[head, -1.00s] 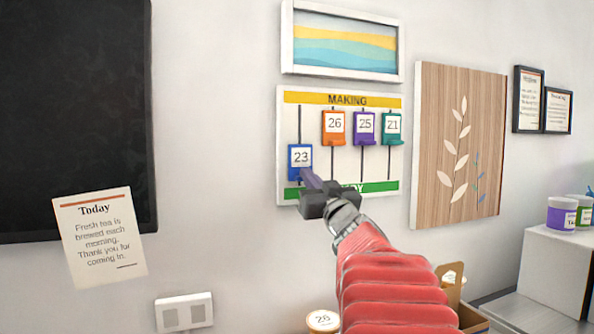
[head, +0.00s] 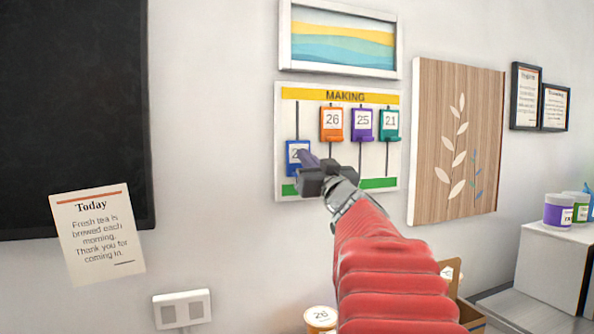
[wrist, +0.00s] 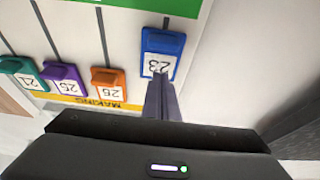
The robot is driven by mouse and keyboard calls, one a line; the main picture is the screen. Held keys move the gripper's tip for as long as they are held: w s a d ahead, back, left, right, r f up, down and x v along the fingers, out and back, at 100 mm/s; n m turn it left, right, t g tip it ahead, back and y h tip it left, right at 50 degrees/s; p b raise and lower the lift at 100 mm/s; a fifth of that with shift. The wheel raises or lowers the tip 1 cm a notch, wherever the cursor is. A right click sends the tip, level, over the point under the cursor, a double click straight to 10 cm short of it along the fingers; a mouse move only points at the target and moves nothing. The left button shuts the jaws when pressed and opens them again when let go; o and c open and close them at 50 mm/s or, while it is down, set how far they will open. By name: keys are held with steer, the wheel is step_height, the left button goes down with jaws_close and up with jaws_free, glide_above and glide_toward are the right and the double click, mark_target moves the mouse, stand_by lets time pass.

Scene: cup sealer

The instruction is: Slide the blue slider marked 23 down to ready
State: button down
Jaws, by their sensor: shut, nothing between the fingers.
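The blue slider marked 23 (head: 290,150) sits low on the leftmost track of the white board, just above the green band (head: 377,184). My gripper (head: 303,155) is shut and empty. Its fingertips are in front of the slider and hide part of its number in the head view. In the wrist view, which shows the board upside down, the blue slider (wrist: 163,45) is beyond the shut fingertips (wrist: 160,82), which overlap the label's edge. I cannot tell whether they touch it.
Orange slider 26 (head: 331,122), purple slider 25 (head: 362,123) and teal slider 21 (head: 389,123) sit high on their tracks under the yellow MAKING band (head: 300,93). A framed picture (head: 340,42) hangs above, and a wooden leaf panel (head: 430,130) hangs to the right.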

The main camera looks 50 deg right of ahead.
steer(key=v, duration=1)
steer(key=shift+a+r, duration=0.1)
steer(key=shift+a, duration=0.05)
